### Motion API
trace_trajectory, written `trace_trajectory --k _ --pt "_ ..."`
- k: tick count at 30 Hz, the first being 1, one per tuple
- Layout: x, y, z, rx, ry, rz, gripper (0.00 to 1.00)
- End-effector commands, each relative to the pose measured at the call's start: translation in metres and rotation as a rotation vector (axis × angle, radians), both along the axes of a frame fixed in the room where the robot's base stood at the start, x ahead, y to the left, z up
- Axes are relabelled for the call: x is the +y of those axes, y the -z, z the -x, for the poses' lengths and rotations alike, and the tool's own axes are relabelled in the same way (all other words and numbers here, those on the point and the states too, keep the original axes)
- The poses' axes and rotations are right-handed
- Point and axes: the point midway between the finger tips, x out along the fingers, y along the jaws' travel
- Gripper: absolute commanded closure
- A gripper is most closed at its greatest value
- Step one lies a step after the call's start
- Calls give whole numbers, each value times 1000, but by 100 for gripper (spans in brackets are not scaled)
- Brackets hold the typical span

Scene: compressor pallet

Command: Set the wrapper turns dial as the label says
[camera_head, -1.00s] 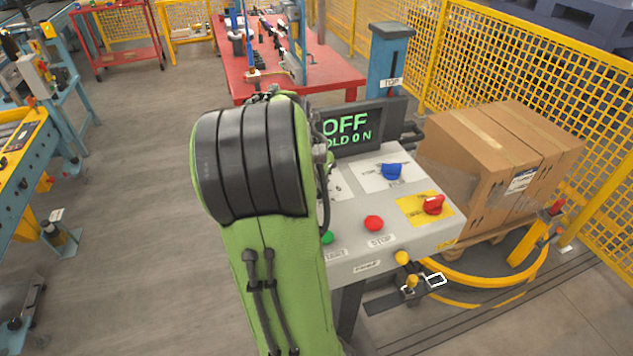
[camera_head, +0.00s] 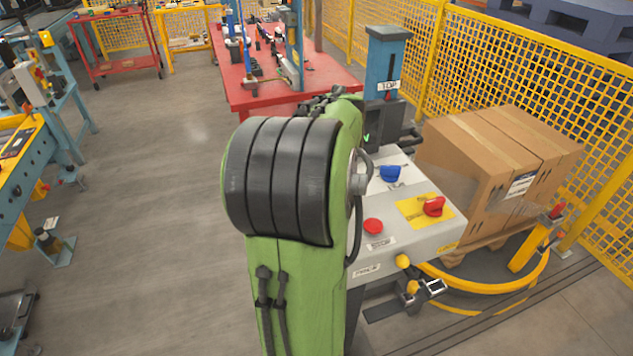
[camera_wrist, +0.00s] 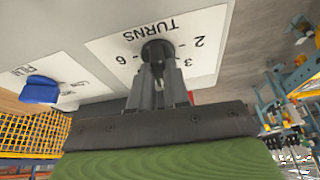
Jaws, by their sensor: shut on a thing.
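In the wrist view, the dark round turns dial (camera_wrist: 157,48) sits on a white plate (camera_wrist: 110,47) printed "TURNS", which appears upside down. The numbers 2, 3 and 6 show around it. My gripper (camera_wrist: 158,78) is shut on the dial, its two fingers reaching up to it. The dial's pointer is not clear to see. In the head view, my green arm hides the gripper and the dial. A white label (camera_head: 520,186) is on the cardboard boxes (camera_head: 490,150); its print is too small to read.
The grey panel carries a blue knob (camera_head: 390,173), a red knob (camera_head: 434,206) on a yellow plate and a red stop button (camera_head: 373,226). The blue knob also shows in the wrist view (camera_wrist: 40,90). Yellow mesh fencing (camera_head: 560,90) stands behind. The floor at left is open.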

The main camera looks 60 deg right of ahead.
Motion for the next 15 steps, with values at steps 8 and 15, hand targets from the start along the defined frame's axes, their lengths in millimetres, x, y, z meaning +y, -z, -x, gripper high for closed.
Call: trace_trajectory --k 8,15 --pt "-1 -1 0 -1 -71 3 100" --pt "-1 -1 0 -1 -82 3 100"
